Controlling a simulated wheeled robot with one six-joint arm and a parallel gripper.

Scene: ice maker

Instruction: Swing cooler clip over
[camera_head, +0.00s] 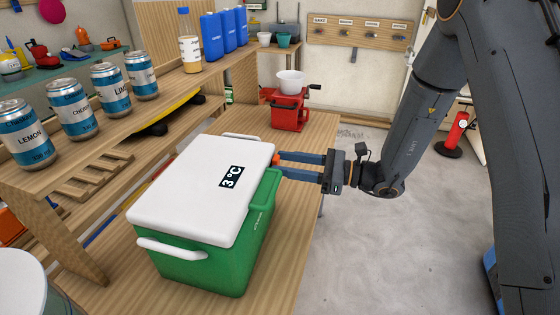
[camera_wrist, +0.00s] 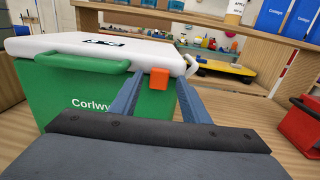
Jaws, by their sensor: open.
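A green cooler (camera_head: 205,262) with a white lid (camera_head: 200,185) stands on the wooden bench, and the lid lies flat on top. The cooler also shows in the wrist view (camera_wrist: 60,100). A small orange clip (camera_wrist: 158,79) sits at the lid's edge near one corner of the cooler. My gripper (camera_head: 280,164) points at that side of the cooler. Its two blue fingers are open, with the clip between their tips in the wrist view (camera_wrist: 159,84). I cannot tell whether either finger touches the clip.
A white handle (camera_head: 170,248) juts from the cooler's near end. Several cans (camera_head: 74,108) stand on the raised shelf at left. A red machine with a white bowl (camera_head: 290,108) stands behind the cooler. Bare bench (camera_head: 300,215) lies beside the cooler under my gripper.

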